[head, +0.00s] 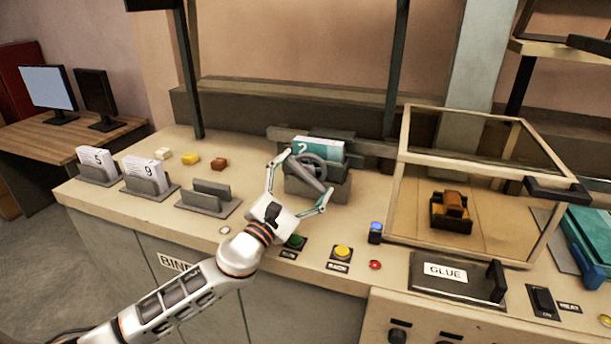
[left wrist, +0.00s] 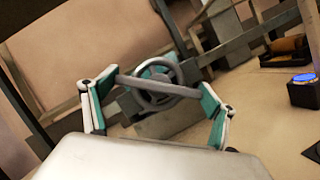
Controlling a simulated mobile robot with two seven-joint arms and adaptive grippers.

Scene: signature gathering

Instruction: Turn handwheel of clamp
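The grey clamp (head: 331,187) stands at the back middle of the bench. Its handwheel (head: 313,157) is a dark ring with spokes facing me. A teal and white block marked 2 (head: 325,149) sits in the clamp behind the wheel. My left gripper (head: 305,183) is open, its fingers spread to either side of the handwheel. In the left wrist view the handwheel (left wrist: 157,86) shows between the two fingers, beyond a grey bar that spans toward both. I cannot tell whether the fingers touch the wheel or the bar. My right gripper is not in view.
Right of the clamp is a glass-sided case (head: 484,145). Green (head: 295,241) and yellow (head: 342,251) buttons lie along the front, with a blue button (head: 376,229) farther right. Grey holders with numbered blocks (head: 145,174) stand at left.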

